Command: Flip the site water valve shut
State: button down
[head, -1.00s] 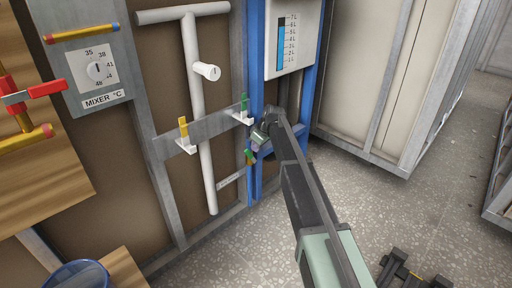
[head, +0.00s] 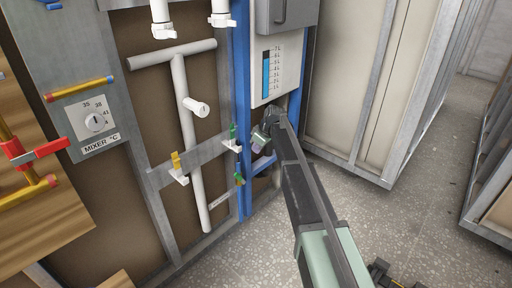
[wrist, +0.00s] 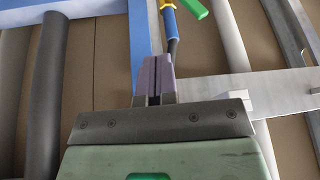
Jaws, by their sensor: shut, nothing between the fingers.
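A small valve with a green lever (head: 240,178) sits low beside the blue frame post in the head view. In the wrist view its green lever (wrist: 195,8) is at the top edge, by a yellow collar and blue pipe end, partly cut off. A second valve with a red lever (head: 38,150) is on the yellow pipework at the left. I cannot tell from labels which is the site water valve. My gripper (head: 258,144) is shut and empty, above and right of the green lever, apart from it. Its closed purple fingers (wrist: 152,80) point toward the blue pipe in the wrist view.
A metal crossbar carries a green clip (head: 233,135) and a yellow clip (head: 176,160). A mixer dial (head: 95,122) and a white pipe (head: 188,120) are on the left. A level gauge (head: 273,75) is above my gripper. Open speckled floor (head: 410,205) lies right.

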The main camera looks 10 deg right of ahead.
jog(key=shift+w+a+f+m+g+y+b, duration=0.1)
jog(key=shift+a+f+m+g+y+b, duration=0.7)
jog(key=shift+g+b, duration=0.3)
jog(key=shift+f, duration=0.1)
jog(key=b, duration=0.9)
send_over(240, 179)
jog(key=w+d, duration=0.1)
jog(key=d, duration=0.1)
notch_tip(240, 179, down, 9)
jog(key=shift+a+r, duration=0.2)
jog(key=shift+a, duration=0.05)
